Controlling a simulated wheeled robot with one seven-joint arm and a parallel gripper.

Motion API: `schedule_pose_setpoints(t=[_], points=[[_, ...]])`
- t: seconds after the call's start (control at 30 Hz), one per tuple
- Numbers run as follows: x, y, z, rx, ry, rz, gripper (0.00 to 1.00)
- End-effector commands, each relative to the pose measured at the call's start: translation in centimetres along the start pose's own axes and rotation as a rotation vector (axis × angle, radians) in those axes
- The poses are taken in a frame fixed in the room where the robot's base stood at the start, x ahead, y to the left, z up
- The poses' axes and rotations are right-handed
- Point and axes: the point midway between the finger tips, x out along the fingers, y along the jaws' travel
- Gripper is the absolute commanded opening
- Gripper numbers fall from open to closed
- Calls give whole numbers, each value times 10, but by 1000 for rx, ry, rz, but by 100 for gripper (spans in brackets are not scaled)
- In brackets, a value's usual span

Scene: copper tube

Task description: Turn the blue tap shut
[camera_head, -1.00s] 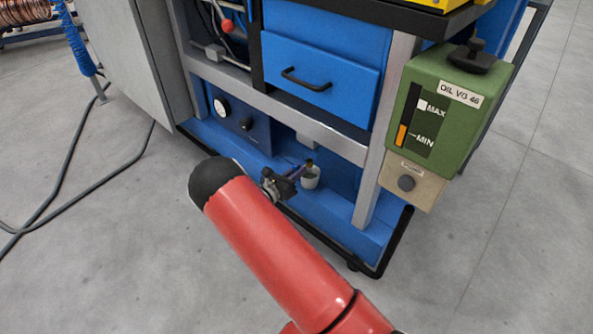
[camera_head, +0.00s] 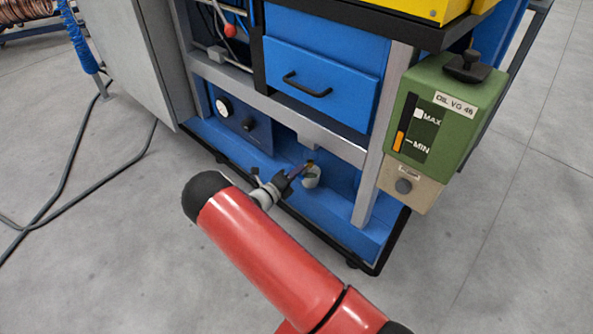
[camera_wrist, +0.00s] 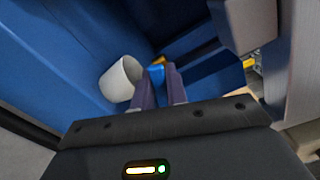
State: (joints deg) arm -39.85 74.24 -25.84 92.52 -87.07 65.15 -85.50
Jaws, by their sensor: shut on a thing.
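The blue tap (camera_wrist: 156,75) shows as a small blue piece between my fingertips in the wrist view, with a yellow, brass-like part just beyond it. My gripper (camera_wrist: 158,78) has its two purple fingers closed on the blue piece. In the head view my gripper (camera_head: 298,171) reaches into the low bay of the blue machine, and its fingertips meet a small brass-coloured fitting (camera_head: 310,162). The tap's handle is mostly hidden there by the fingers.
A grey frame rail (camera_head: 275,105) runs above the bay, and a grey post (camera_head: 370,180) stands to the right. A green oil tank (camera_head: 455,110) hangs at the right. A blue drawer (camera_head: 318,82) is above. Grey floor is clear in front; cables lie at left.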

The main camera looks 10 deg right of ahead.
Motion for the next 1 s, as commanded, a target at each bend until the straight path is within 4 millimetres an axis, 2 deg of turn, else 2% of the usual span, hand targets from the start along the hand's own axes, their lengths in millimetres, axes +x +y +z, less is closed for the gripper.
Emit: schedule_pose_setpoints(t=[0.43,1.0], points=[[-1,2,0,-285,-2,3,0],[-1,3,0,-352,-2,3,0]])
